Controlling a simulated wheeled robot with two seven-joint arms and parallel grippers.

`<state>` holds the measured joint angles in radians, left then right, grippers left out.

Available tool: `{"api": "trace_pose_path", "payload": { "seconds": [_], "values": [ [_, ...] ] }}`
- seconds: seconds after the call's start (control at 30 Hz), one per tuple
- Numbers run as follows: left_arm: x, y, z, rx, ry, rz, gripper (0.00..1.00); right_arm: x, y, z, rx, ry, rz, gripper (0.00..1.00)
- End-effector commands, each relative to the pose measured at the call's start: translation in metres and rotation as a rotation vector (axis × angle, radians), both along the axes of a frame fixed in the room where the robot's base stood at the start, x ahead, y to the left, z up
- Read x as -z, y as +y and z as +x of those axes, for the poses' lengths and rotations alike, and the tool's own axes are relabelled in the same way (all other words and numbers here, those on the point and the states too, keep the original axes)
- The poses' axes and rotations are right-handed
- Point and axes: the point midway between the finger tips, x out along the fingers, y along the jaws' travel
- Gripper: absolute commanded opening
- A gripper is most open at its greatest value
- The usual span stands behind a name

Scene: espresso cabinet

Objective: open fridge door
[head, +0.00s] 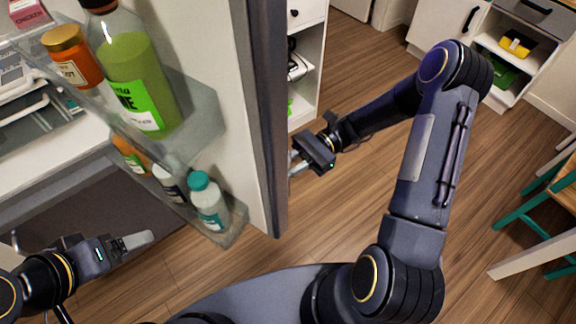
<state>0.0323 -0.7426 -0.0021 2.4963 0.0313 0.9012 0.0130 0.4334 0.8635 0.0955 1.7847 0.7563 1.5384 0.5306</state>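The fridge door (262,150) stands open, with its inner side and shelves facing left and its dark outer edge to the right. My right gripper (292,166) is at the outer side of the door, its fingertips partly hidden behind the door's edge. The door handle is not visible, so I cannot tell if the fingers hold it. My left gripper (140,240) is below the door shelves on the inner side, with no object seen in it. Its fingers are seen from the side, and I cannot tell if they are apart.
Door shelves hold a green bottle (135,70), an orange jar (73,56) and a teal-capped bottle (208,200). A white shelf unit (305,60) stands behind the door. A drawer cabinet (530,45) and teal-legged stool (530,235) are right. Wooden floor between is free.

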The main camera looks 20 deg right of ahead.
Motion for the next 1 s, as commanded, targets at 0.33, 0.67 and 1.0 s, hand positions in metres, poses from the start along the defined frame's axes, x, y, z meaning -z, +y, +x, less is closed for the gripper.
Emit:
{"api": "trace_pose_path", "payload": {
  "seconds": [0.33,0.67,1.0],
  "values": [
    [0.0000,0.0000,0.0000,0.000,0.000,0.000,0.80,0.0007,0.0006,0.0016,0.005,-0.001,-0.003,0.00],
    [0.0000,0.0000,0.0000,0.000,0.000,0.000,0.80,0.0005,0.0007,0.0014,0.004,-0.002,-0.002,0.39],
    [0.0021,0.0000,0.0000,0.000,0.000,0.000,0.80,0.0013,-0.0063,0.0038,0.004,-0.002,-0.002,0.39]
  ]
}}
